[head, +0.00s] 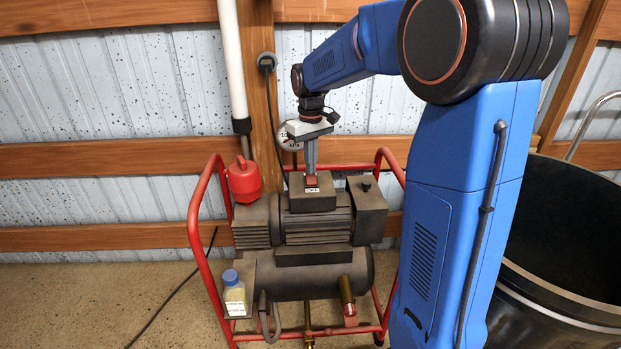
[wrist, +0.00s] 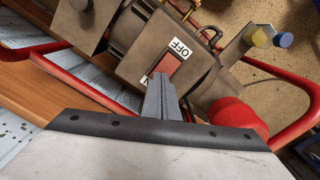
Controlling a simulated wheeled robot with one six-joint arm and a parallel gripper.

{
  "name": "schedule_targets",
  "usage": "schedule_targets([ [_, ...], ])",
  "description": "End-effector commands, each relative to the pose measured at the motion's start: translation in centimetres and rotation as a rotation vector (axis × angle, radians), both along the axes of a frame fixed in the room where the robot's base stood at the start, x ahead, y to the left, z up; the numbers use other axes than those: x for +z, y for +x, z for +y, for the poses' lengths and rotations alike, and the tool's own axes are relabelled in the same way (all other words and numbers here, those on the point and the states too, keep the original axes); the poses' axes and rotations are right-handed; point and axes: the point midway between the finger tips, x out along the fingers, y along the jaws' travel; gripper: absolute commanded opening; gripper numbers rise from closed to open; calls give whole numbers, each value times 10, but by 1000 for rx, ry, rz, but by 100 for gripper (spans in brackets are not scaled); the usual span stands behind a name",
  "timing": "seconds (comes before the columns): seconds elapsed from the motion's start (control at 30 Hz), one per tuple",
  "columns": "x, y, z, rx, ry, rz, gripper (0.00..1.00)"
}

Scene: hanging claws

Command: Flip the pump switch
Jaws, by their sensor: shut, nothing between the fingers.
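The pump (head: 310,235) stands in a red tube frame on the floor. Its switch box (head: 318,200) is on top of the motor, with a red rocker switch (head: 311,181) and a label under it. In the wrist view the red rocker (wrist: 174,66) lies between an OFF label (wrist: 181,47) and a second, mostly covered label. My gripper (head: 311,174) points down at the switch and is shut and empty. In the wrist view its closed fingers (wrist: 160,82) reach the end of the rocker by the covered label. I cannot tell whether they touch it.
A red canister (head: 244,180) and a yellowish bottle with a blue cap (head: 233,293) are on the pump's left. The red frame (head: 196,235) rises on both sides. A black barrel (head: 560,250) stands at right. A wooden wall rail (head: 100,157) runs behind.

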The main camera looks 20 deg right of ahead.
Motion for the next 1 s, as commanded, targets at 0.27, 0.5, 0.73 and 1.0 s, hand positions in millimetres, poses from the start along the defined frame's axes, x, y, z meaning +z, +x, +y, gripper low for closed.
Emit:
schedule_targets([
  [0.27,-3,0,0,0,0,0,0],
  [0.5,-6,0,0,0,0,-1,0],
  [0.73,-7,0,0,0,0,0,0],
  [1.0,8,1,0,0,-1,-2,0],
])
